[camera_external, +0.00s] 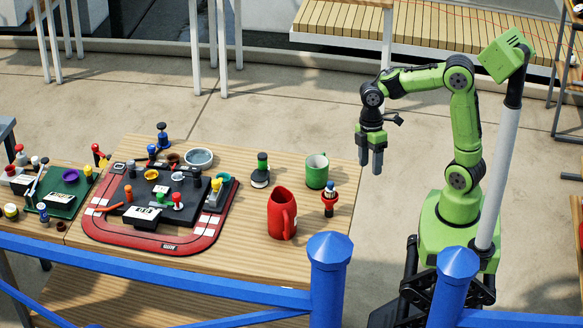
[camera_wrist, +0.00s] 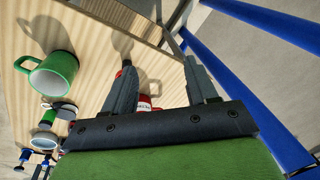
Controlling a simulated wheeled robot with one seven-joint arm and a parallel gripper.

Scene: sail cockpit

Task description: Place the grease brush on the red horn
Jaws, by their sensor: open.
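I cannot tell the grease brush and the red horn for certain.
A green mug (camera_external: 317,171) and a red jug (camera_external: 282,213) stand nearby. A red-edged mat (camera_external: 160,245) with a crowded black tray fills the middle left. Blue rails (camera_external: 180,277) run along the front. Bare wood lies around the jug.

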